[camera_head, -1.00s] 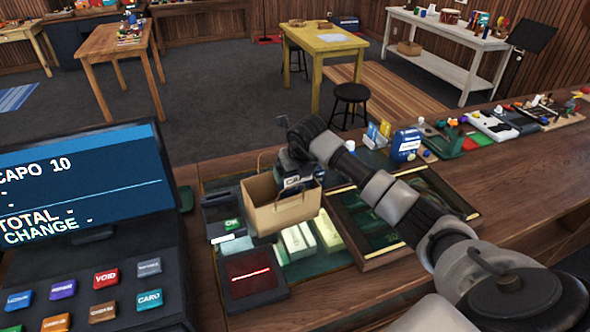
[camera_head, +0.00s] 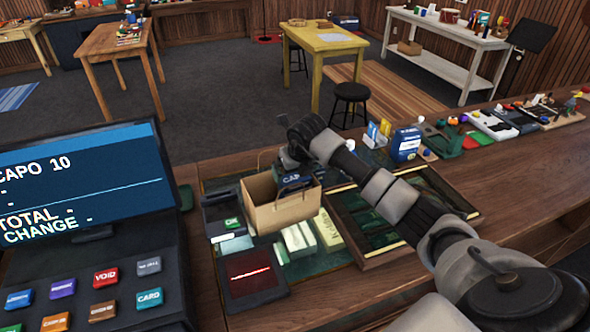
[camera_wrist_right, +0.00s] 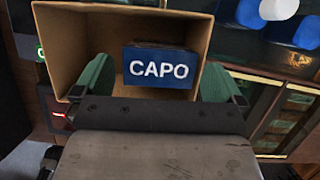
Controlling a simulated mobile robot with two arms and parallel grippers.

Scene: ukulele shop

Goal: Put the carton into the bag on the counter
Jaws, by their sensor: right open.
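The carton is a small dark blue box with a white CAPO label (camera_head: 291,180). It sits within the mouth of the open brown paper bag (camera_head: 283,214), which stands upright on the counter. In the right wrist view the carton (camera_wrist_right: 161,70) lies inside the bag's walls (camera_wrist_right: 60,45); whether it rests on the bottom I cannot tell. My right gripper (camera_wrist_right: 157,82) is open, with one green-padded finger on each side of the carton and a gap showing beside it. In the head view the gripper (camera_head: 290,168) reaches down into the bag. My left gripper is out of view.
A register with a screen (camera_head: 85,185) stands at left.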

